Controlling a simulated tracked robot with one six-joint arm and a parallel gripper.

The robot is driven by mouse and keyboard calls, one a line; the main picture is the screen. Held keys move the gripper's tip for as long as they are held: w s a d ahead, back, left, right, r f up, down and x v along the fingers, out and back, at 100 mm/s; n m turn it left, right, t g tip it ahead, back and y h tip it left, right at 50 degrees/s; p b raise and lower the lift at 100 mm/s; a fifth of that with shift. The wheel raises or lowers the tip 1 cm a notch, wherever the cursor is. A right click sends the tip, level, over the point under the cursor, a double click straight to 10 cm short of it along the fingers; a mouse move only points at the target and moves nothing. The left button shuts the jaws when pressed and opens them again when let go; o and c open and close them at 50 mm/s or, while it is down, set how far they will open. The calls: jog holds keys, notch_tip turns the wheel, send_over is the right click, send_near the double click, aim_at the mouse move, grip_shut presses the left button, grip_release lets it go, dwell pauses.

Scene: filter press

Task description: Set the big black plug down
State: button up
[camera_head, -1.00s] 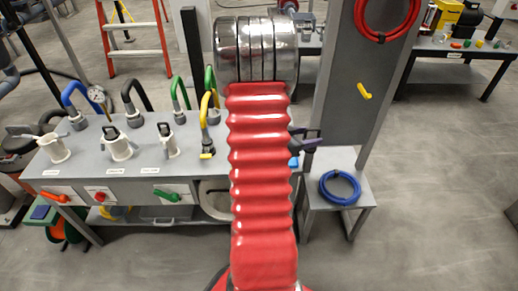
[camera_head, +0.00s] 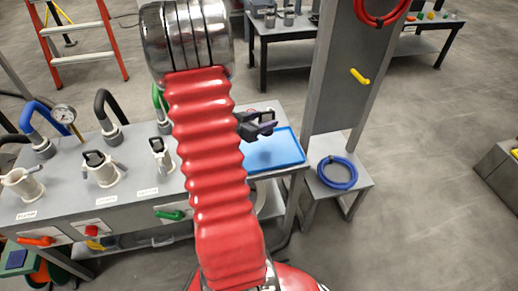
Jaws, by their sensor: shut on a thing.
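My gripper (camera_head: 260,127) shows just right of my red ribbed arm, its dark jaws shut above the blue tray (camera_head: 285,152). The big black plug is in the jaws, but it is small and dark here and I cannot separate its outline from the fingers. The tray lies at the right end of the grey bench and its visible part looks empty. I cannot tell how high the jaws are above it.
The grey bench (camera_head: 60,205) carries white fittings (camera_head: 103,170) and hoses left of my arm. A grey post (camera_head: 340,90) with a yellow lever (camera_head: 359,76) stands right of the tray. A blue hose coil (camera_head: 338,172) lies on a low stand.

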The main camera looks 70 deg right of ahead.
jog(key=shift+w, duration=0.1)
jog(key=shift+s+f, duration=0.1)
jog(key=shift+s, duration=0.1)
jog(key=shift+f, duration=2.8)
jog(key=shift+f, duration=2.1)
jog(key=shift+f, duration=0.2)
